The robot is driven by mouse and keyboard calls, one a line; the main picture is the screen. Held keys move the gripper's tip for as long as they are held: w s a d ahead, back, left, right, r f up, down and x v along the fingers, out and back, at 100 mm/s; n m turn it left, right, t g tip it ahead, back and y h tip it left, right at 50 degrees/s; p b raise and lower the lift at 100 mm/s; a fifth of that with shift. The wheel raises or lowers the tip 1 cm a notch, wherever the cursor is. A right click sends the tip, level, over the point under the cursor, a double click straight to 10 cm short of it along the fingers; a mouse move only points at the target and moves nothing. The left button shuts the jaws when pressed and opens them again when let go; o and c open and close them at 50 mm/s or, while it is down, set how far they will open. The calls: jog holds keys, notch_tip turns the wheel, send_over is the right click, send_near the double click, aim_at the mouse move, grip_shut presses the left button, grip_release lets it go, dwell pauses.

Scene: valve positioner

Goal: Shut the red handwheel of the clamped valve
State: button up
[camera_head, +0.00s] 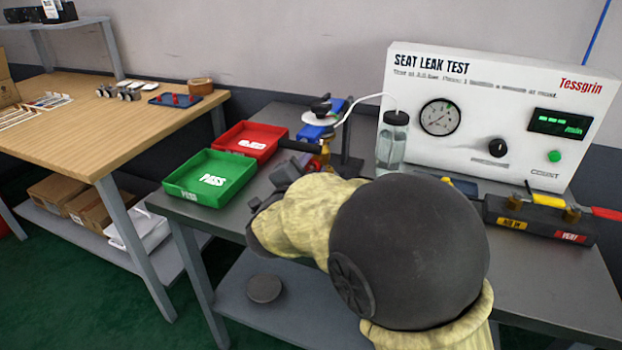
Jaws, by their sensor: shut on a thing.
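The clamped valve (325,152) has a brass body and sits at the blue clamp (312,131) on the grey bench.
A green PASS tray (210,196) and a red tray (228,136) lie left of the valve. A water bottle (392,145) stands to its right, before the white seat leak test panel (470,75). A manifold with yellow and red levers (535,222) sits at right.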

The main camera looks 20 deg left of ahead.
jog(key=m+b, duration=0.4)
jog(key=b, duration=0.1)
jog(key=shift+f+m, duration=0.4)
jog(key=m+b, duration=0.2)
jog(key=b, duration=0.1)
jog(key=shift+m, duration=0.3)
jog(key=m+b, duration=0.4)
jog(key=b, duration=0.1)
jog(key=shift+r+m+b, duration=0.15)
jog(key=shift+m+b, duration=0.8)
jog(key=shift+m, duration=0.35)
jog(key=o, duration=1)
jog(key=shift+d+r, duration=0.1)
jog(key=shift+c, duration=0.2)
jog(key=shift+s, duration=0.1)
jog(key=shift+r, duration=0.1)
